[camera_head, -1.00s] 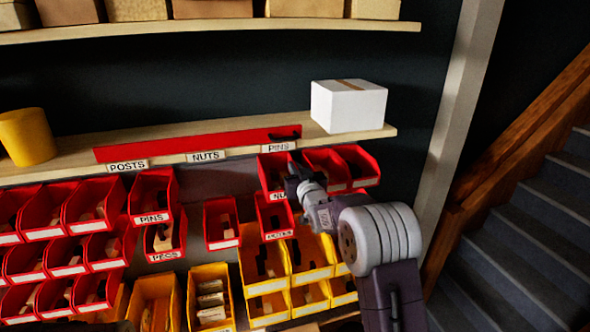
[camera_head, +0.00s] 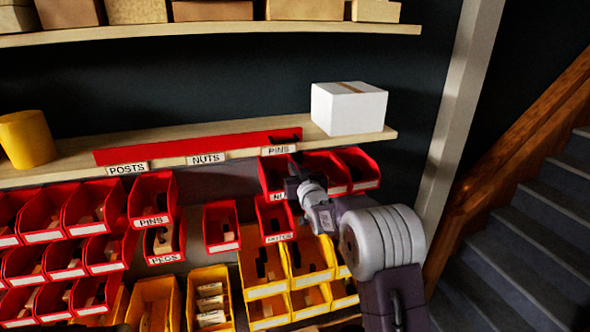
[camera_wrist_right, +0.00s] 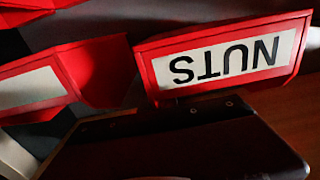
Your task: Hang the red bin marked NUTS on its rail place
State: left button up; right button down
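The red NUTS bin (camera_head: 267,178) hangs under the PINS tag (camera_head: 279,150), at the left end of a row of red bins. Only the start of its label shows in the head view. In the right wrist view the NUTS bin (camera_wrist_right: 225,58) is close, its label upside down. The NUTS tag (camera_head: 206,159) on the shelf edge has a bare dark stretch of panel (camera_head: 215,180) below it. My right gripper (camera_head: 296,170) is at the front right of the NUTS bin; its fingers are too small and dark to tell open or shut. My left gripper is out of view.
A red bin marked PINS (camera_head: 152,200) hangs under the POSTS tag (camera_head: 127,168). More red bins (camera_head: 221,226) and yellow bins (camera_head: 263,270) sit below. A white box (camera_head: 348,107) stands on the shelf (camera_head: 75,163) above. A neighbouring red bin (camera_head: 325,172) adjoins the NUTS bin.

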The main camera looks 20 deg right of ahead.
jog(key=shift+s+f+b, duration=0.1)
jog(key=shift+s+b, duration=1.1)
jog(key=shift+s, duration=0.25)
dwell(0.4)
jog(key=shift+s, duration=0.25)
jog(key=s+b, duration=0.5)
jog(key=s, duration=1.1)
jog(key=shift+s+b, duration=0.2)
jog(key=shift+b, duration=0.1)
dwell(0.3)
